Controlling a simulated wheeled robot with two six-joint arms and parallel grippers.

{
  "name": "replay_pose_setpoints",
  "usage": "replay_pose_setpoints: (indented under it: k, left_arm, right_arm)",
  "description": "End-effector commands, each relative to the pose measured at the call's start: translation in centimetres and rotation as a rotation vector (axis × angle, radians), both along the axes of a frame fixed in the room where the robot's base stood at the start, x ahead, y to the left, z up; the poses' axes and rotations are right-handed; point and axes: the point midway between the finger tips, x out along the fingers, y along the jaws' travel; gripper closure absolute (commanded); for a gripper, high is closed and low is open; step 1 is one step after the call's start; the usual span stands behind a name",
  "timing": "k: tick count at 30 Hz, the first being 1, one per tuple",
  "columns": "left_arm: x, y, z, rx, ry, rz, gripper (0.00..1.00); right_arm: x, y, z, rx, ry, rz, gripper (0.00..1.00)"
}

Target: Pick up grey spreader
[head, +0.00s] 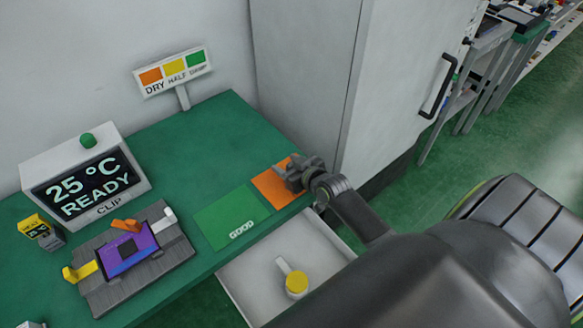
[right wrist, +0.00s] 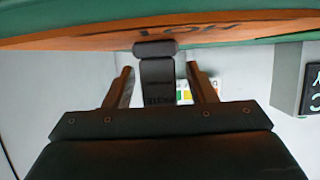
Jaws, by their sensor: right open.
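The grey spreader (right wrist: 157,82) shows in the right wrist view as a dark grey T-shaped piece with a wide rounded end against the orange mat (right wrist: 80,36). My right gripper (right wrist: 162,88) is open, with one finger on each side of the spreader and gaps between. In the head view my right gripper (head: 292,176) is low over the orange mat (head: 268,188) at the right end of the green table. There the spreader is hard to tell from the gripper. My left gripper is not in view.
A green GOOD mat (head: 225,212) lies left of the orange one. An open drawer (head: 250,290) below the table's edge holds a yellow-capped piece (head: 297,281). A lever fixture (head: 98,292), a display box (head: 40,165) and a sign (head: 172,72) stand further left. A cabinet (head: 400,60) stands behind.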

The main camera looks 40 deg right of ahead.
Motion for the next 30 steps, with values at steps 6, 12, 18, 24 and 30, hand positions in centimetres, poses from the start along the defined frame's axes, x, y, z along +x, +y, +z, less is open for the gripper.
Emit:
replay_pose_setpoints:
  k: [6, 12, 18, 24, 30]
  left_arm:
    - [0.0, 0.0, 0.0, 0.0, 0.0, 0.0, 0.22]
    - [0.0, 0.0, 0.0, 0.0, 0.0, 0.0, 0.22]
    - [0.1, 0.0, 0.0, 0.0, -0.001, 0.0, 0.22]
    - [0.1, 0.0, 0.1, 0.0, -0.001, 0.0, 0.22]
    - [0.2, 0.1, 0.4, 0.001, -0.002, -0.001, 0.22]
  right_arm:
    - [0.0, 0.0, 0.0, 0.0, 0.0, 0.0, 0.57]
    - [0.0, 0.0, 0.0, 0.0, 0.0, 0.0, 0.83]
    - [0.0, 0.0, 0.0, 0.0, 0.0, 0.0, 0.97]
    - [0.0, 0.0, 0.5, -0.001, -0.002, 0.002, 0.97]
    - [0.0, 0.0, 3.8, -0.004, -0.006, 0.003, 0.97]
